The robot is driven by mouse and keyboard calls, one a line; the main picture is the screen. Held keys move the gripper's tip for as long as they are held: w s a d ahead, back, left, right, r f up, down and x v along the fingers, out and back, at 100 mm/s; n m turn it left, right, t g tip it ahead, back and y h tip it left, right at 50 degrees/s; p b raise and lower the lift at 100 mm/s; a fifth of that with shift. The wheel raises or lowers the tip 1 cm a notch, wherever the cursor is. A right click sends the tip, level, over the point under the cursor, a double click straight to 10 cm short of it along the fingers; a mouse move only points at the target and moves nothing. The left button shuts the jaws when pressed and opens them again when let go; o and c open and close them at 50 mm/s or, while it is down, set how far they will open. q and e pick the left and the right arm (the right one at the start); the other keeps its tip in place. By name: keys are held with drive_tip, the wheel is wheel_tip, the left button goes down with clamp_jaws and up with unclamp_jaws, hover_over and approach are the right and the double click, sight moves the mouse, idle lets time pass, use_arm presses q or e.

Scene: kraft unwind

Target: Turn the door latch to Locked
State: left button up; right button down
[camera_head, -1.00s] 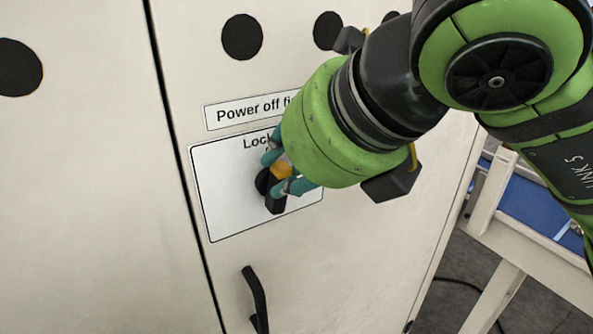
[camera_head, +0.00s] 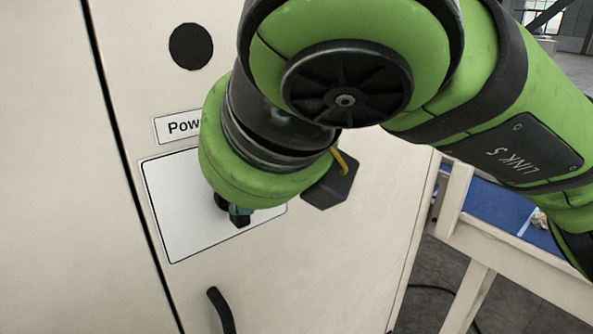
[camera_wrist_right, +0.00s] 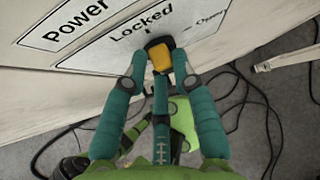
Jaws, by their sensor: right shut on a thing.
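The door latch is a black knob with a yellow part; it shows in the right wrist view (camera_wrist_right: 160,52), and its black lower end shows in the head view (camera_head: 240,219). My right gripper (camera_wrist_right: 159,64) has its teal fingers on either side of the latch and is shut on it. In the head view my wrist hides most of the latch and fingers. The white label plate (camera_head: 178,215) lies behind the latch. In the wrist view it reads "Locked" beside the latch on the left and "Open" on the right. My left gripper is not in view.
The cream cabinet door (camera_head: 290,285) has a black handle (camera_head: 221,310) below the plate and a dark vent hole (camera_head: 191,46) above. A "Power off" label (camera_head: 178,127) is partly covered. A cream frame with a blue surface (camera_head: 495,205) stands at right. Cables lie on the floor.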

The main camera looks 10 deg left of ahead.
drive_tip(key=shift+s+f, duration=0.1)
drive_tip(key=shift+f, duration=0.15)
drive_tip(key=c, duration=0.9)
unclamp_jaws()
drive_tip(key=shift+c, duration=0.2)
drive_tip(key=shift+a+r, duration=0.1)
drive_tip(key=o, duration=0.5)
drive_tip(key=shift+r, duration=0.1)
drive_tip(key=s+d+b, duration=0.3)
drive_tip(key=d+b, duration=0.1)
drive_tip(key=d, duration=0.1)
drive_tip(key=shift+s, duration=0.25)
